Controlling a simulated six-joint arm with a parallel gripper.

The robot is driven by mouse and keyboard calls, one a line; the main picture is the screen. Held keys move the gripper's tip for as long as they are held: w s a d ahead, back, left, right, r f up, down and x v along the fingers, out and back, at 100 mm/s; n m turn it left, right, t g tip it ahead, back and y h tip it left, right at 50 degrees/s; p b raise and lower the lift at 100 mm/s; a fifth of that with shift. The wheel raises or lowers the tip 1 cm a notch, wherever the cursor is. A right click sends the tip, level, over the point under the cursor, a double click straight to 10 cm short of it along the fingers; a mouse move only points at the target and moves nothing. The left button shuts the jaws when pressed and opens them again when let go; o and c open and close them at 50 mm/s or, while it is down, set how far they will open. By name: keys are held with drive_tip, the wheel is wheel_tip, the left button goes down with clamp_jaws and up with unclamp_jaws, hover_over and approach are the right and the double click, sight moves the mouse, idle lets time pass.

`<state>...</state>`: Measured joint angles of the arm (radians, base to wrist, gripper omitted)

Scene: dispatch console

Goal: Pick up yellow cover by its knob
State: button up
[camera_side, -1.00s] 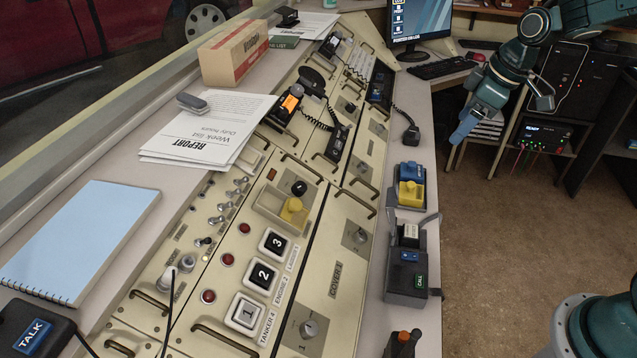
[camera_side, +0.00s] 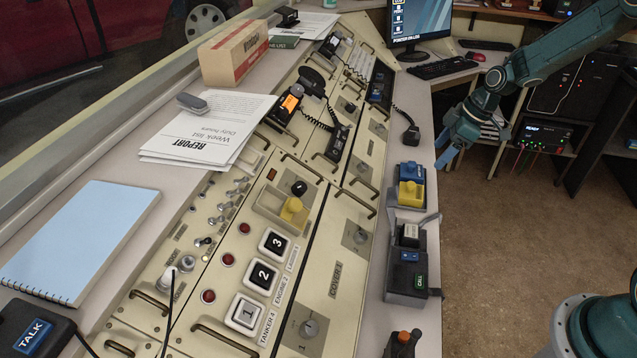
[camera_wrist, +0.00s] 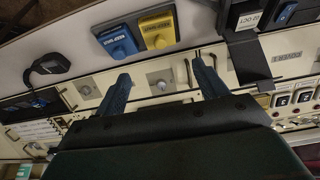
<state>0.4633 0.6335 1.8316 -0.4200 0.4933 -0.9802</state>
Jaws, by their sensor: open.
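The yellow cover (camera_side: 411,194) is a small box with a raised knob, on the narrow ledge right of the console, beside a similar blue cover (camera_side: 410,172). In the wrist view the yellow cover (camera_wrist: 157,27) is at top centre, with the blue cover (camera_wrist: 116,40) at its left. My gripper (camera_side: 464,150) is up and to the right of both covers in the side view, apart from them. In the wrist view my gripper (camera_wrist: 160,72) has its two fingers spread and nothing between them. Both knobs are in plain view.
A grey unit (camera_side: 408,272) stands on the ledge nearer the camera. A handset (camera_side: 411,136) on a coiled cord lies beyond the covers. Open floor lies right of the ledge.

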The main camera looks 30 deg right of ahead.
sight(413, 184)
drive_tip(key=shift+f, duration=0.1)
drive_tip(key=shift+x, duration=4.2)
drive_tip(key=shift+f, duration=0.1)
drive_tip(key=shift+x, duration=2.5)
drive_tip(key=shift+s, duration=0.1)
drive_tip(key=c, duration=0.7)
drive_tip(key=shift+c, duration=0.2)
